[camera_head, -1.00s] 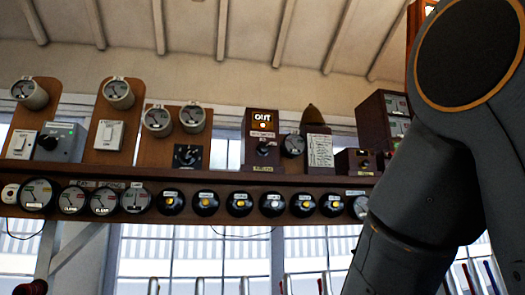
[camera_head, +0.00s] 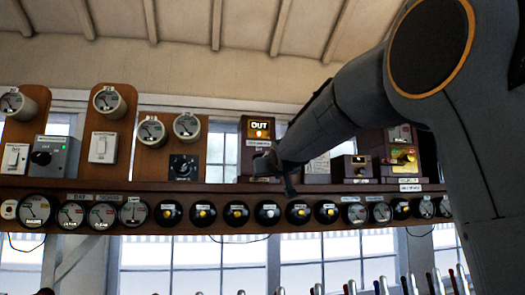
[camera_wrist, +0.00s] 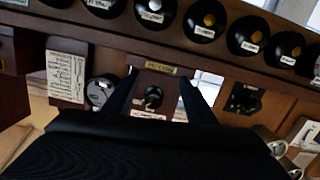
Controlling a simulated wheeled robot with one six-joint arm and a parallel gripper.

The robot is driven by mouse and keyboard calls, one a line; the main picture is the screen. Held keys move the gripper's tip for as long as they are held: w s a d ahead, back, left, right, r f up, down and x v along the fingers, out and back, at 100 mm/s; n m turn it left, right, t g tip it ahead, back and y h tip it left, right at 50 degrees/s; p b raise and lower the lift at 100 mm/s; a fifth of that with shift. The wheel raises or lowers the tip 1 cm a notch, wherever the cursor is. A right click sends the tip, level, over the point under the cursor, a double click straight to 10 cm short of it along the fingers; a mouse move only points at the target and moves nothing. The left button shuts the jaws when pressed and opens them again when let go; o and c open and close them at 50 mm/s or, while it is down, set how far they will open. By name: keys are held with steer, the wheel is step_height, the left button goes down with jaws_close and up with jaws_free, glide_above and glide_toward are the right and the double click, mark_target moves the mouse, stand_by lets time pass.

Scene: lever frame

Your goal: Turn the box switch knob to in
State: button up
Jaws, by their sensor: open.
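A wooden switch box with a lit display reading OUT (camera_head: 259,130) stands on the shelf at the centre of the head view. Its black knob (camera_wrist: 153,97) shows in the wrist view, where the box appears upside down. My gripper (camera_head: 272,170) is in front of the lower part of this box and hides the knob in the head view. In the wrist view my gripper (camera_wrist: 158,76) is open, with one dark finger on each side of the knob. Whether either finger touches the knob cannot be told.
A row of round black instruments (camera_head: 236,213) runs along the shelf front below the gripper. A black rotary switch (camera_head: 183,167) is to the left of the box. A smaller wooden box (camera_head: 350,168) and a larger one (camera_head: 403,155) stand to the right. Lever tops line the bottom edge.

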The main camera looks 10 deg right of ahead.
step_height(320, 180, up, 7)
steer(key=t, duration=0.1)
steer(key=w+p, duration=0.3)
steer(key=w, duration=0.4)
steer(key=shift+w+a, duration=0.15)
steer(key=shift+w, duration=0.2)
